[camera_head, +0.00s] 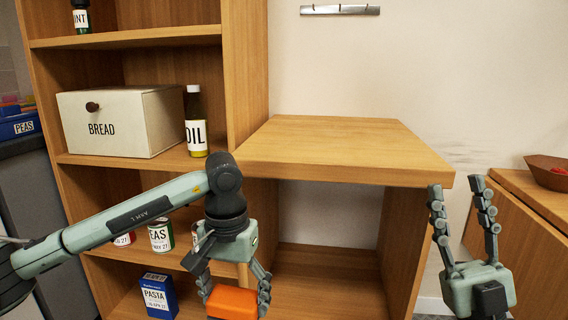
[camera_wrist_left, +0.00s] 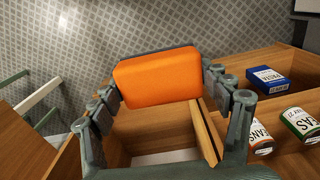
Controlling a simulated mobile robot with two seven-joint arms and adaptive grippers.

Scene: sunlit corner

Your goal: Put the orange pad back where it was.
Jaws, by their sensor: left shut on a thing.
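The orange pad (camera_head: 232,302) is a block with rounded edges, low in the middle of the head view. My left gripper (camera_head: 235,288) is shut on it, with a finger on each side. In the left wrist view the orange pad (camera_wrist_left: 158,75) sits between the two fingers of my left gripper (camera_wrist_left: 160,88), held in front of the wooden shelving. My right gripper (camera_head: 464,205) points up at the right of the head view, its fingers apart and empty. The place where the pad was before cannot be told from these frames.
A bare wooden top (camera_head: 335,145) lies beyond the grippers, with an open cubby (camera_head: 325,262) below. The tall shelf at left holds a BREAD box (camera_head: 120,122), an OIL bottle (camera_head: 195,122), cans (camera_head: 160,236) and a PASTA box (camera_head: 158,295). A bowl (camera_head: 548,170) stands at far right.

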